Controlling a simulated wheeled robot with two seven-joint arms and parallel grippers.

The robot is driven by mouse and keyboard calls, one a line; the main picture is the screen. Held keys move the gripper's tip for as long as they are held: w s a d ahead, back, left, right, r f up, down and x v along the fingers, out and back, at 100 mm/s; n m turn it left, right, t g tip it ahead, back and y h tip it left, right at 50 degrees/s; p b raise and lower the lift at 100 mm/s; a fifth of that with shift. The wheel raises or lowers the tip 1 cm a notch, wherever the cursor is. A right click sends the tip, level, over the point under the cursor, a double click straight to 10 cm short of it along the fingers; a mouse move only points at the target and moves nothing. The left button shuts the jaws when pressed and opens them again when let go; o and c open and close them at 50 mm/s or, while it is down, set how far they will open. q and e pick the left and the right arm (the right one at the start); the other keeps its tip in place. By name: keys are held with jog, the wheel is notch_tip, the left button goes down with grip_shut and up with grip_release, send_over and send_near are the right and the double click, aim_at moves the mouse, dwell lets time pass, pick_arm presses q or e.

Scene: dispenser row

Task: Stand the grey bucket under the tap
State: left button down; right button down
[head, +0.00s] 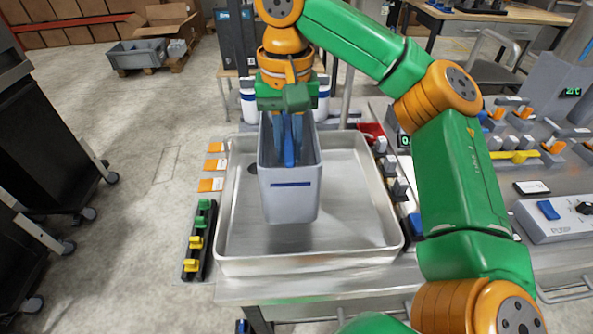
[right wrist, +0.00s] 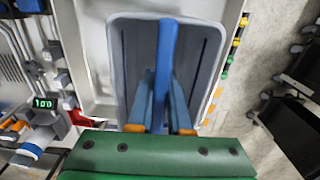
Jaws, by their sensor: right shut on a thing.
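The grey bucket (head: 290,198), a deep box with a blue stripe on its front, is upright over the steel basin (head: 350,235). I cannot tell whether its base touches the basin floor. My right gripper (head: 288,140) points down into the bucket's open top, its blue fingers shut on the blue handle. In the right wrist view the handle (right wrist: 166,50) runs between the fingers, with the grey bucket (right wrist: 190,30) around it. The tap's spout cannot be made out; my right arm covers much of the area behind the bucket. My left gripper is out of view.
White canisters (head: 249,103) stand behind the basin. A panel of switches and a pump box (head: 560,215) is at right. The front of the basin is empty.

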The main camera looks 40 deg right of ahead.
jog(key=d+f, duration=0.1)
jog(key=w+f, duration=0.1)
jog(key=shift+w+d+f, duration=0.2)
jog(key=shift+d+f, duration=0.15)
jog(key=shift+s+f+p, duration=0.2)
jog(key=shift+f+p, duration=0.15)
jog(key=shift+f, duration=0.9)
jog(key=shift+s+f, duration=0.1)
jog(key=shift+f, duration=0.15)
jog(key=c, duration=0.8)
grip_release()
jog(key=shift+c, duration=0.2)
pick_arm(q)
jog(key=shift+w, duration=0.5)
